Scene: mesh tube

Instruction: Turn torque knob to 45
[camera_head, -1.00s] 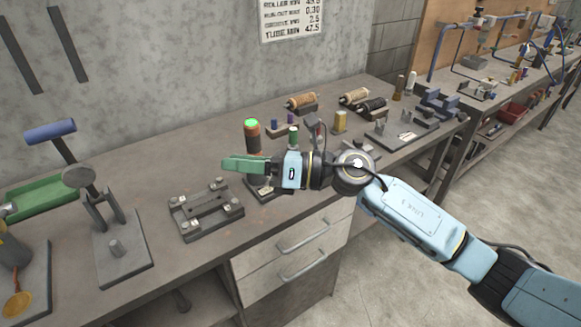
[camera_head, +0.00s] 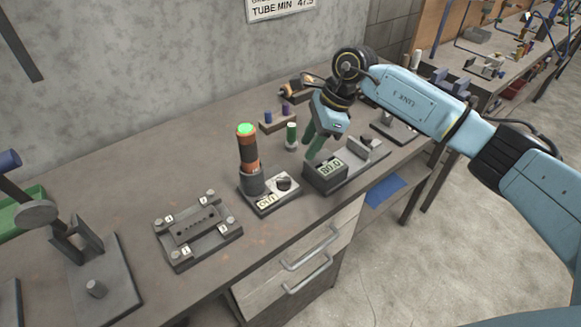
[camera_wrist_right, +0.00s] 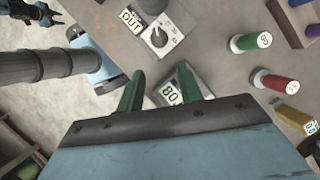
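A small black knob (camera_head: 284,183) sits on a white dial on a grey unit (camera_head: 262,205) with a small label plate. The knob also shows in the right wrist view (camera_wrist_right: 158,37), its pointer angled; I cannot read its setting. My right gripper (camera_head: 314,146) hangs fingers-down right of the knob, above a box with a display reading 80.0 (camera_head: 330,167). Its green fingers are apart and empty in the right wrist view (camera_wrist_right: 158,90), with the display between them in the picture. A pincer-like part, seemingly my left gripper (camera_wrist_right: 48,17), shows small at that view's upper left.
An orange and black cylinder with a green top (camera_head: 247,149) stands left of the knob. A green-and-white post (camera_head: 291,137) stands behind it. A fixture plate (camera_head: 198,230) lies to the left, with bare bench around it. A wall sign (camera_head: 281,8) hangs behind.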

